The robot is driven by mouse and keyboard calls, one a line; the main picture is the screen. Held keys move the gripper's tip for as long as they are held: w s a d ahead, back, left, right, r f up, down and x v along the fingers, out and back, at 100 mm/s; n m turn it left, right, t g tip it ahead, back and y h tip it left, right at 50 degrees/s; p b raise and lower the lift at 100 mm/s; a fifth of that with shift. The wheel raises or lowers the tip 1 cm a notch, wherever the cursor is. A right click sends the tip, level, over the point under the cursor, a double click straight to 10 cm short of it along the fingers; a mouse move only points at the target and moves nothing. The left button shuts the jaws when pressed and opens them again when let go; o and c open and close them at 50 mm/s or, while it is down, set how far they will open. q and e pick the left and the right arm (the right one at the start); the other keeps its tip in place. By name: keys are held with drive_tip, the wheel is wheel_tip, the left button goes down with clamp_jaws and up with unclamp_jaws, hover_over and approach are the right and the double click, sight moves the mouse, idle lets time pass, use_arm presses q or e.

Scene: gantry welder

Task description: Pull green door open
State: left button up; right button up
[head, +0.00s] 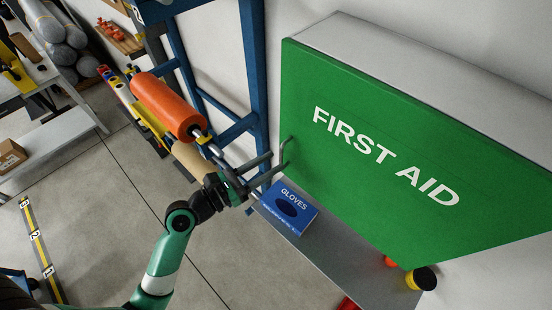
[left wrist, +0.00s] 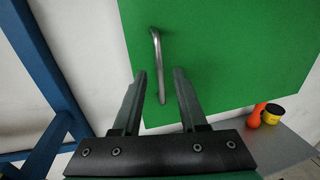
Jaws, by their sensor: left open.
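The green door (head: 390,160) marked FIRST AID is the front of a white wall cabinet (head: 450,65) and looks shut. Its grey bar handle (head: 286,153) is near the door's left edge. In the left wrist view the handle (left wrist: 158,65) stands upright on the green door (left wrist: 230,55). My left gripper (head: 276,162) is open. In the left wrist view, the handle's lower end shows between its two fingertips (left wrist: 160,75); I cannot tell whether they touch it. My right gripper is not in view.
A blue GLOVES box (head: 289,207) sits on a grey shelf (head: 335,262) below the cabinet. A yellow and black item (head: 420,279) and an orange one stand on the shelf's right. A blue upright frame (head: 252,60) and an orange roll (head: 168,105) are left of the door.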

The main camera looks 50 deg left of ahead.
use_arm(q)
drive_tip(key=shift+w+d, duration=0.1)
drive_tip(key=shift+w, duration=1.1)
clamp_jaws()
idle(0.5)
